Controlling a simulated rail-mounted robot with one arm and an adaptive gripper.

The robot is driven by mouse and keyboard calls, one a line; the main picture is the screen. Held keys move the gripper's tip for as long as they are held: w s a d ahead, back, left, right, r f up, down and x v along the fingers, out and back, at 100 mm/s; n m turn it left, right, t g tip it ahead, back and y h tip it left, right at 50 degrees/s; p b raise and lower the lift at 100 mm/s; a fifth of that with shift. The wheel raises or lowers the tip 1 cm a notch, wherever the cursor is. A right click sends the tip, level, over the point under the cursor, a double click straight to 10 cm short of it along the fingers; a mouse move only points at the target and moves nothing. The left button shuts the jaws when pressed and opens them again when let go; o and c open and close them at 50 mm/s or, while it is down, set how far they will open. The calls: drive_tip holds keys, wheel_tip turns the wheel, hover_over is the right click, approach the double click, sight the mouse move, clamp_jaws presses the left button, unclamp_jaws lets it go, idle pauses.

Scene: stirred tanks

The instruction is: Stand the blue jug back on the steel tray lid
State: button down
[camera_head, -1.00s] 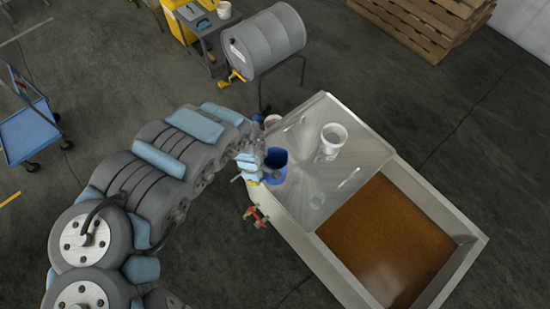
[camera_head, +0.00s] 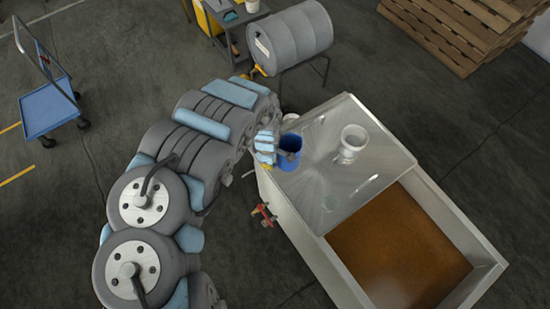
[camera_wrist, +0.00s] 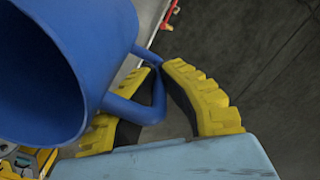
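The blue jug (camera_head: 291,151) is at the left edge of the steel tray lid (camera_head: 322,196) in the head view; whether its base touches the lid cannot be told. My gripper (camera_head: 277,153) is at the jug's left side. In the wrist view, the jug (camera_wrist: 95,45) fills the upper left, its open mouth facing left. The yellow-padded fingers of my gripper (camera_wrist: 163,67) close around the blue handle (camera_wrist: 135,108), which passes between them.
A white container (camera_head: 352,143) stands on the lid. Bare lid lies between it and the blue jug. The tank (camera_head: 462,232) holds brown contents beside the lid. A red valve (camera_head: 264,214) sticks out on the tank's left side. A grey drum (camera_head: 291,40) is behind.

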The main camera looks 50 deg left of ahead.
drive_tip(key=w+a+f+b, duration=0.4)
drive_tip(key=w+f, duration=0.2)
drive_tip(key=shift+w+a+f+b, duration=0.15)
drive_tip(key=shift+a+f+b, duration=0.05)
drive_tip(key=shift+f+b, duration=0.15)
idle(0.7)
drive_tip(key=shift+f, duration=0.2)
drive_tip(key=shift+w+f+b, duration=0.15)
drive_tip(key=shift+f+b, duration=0.15)
drive_tip(key=shift+f, duration=0.5)
drive_tip(key=shift+a+f, duration=0.1)
drive_tip(key=shift+f, duration=0.7)
drive_tip(key=c, duration=1.2)
unclamp_jaws()
drive_tip(key=shift+c, duration=0.2)
